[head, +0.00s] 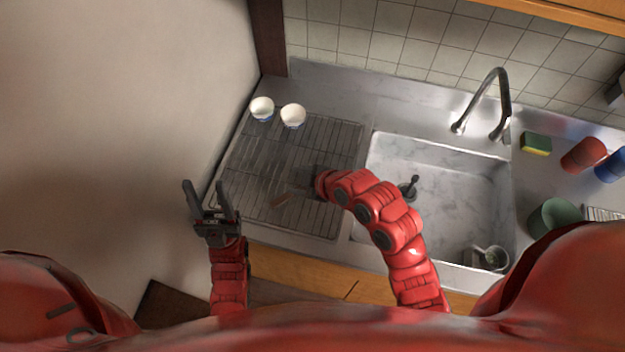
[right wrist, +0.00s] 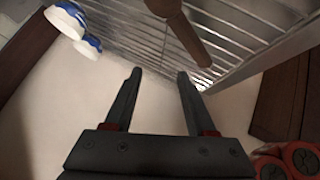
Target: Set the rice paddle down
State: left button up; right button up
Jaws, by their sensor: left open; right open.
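The rice paddle (head: 283,199), of which a brown piece shows, is at the wire drying rack (head: 318,222) left of the sink. In the right wrist view the brown paddle (right wrist: 188,35) is beyond my right fingertips, against the rack bars. I cannot tell whether it rests fully on them. My right gripper (right wrist: 159,73) is open, with nothing between its fingers. In the head view it is low over the rack beside the paddle, partly hidden by my wrist. My left gripper (head: 206,182) is open and empty, left of the rack's front corner.
Two white bowls (head: 262,108) (head: 293,115) stand at the rack's back. The sink (head: 450,185) holds a small pot or ladle (head: 490,257). A faucet (head: 495,105), sponge (head: 536,143), red cup (head: 583,154) and green bowl (head: 556,219) are to the right. A wall is close at left.

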jog(key=p+v, duration=0.6)
jog(key=v, duration=0.4)
jog(key=shift+s+d+r, duration=0.2)
jog(key=shift+s+d, duration=0.05)
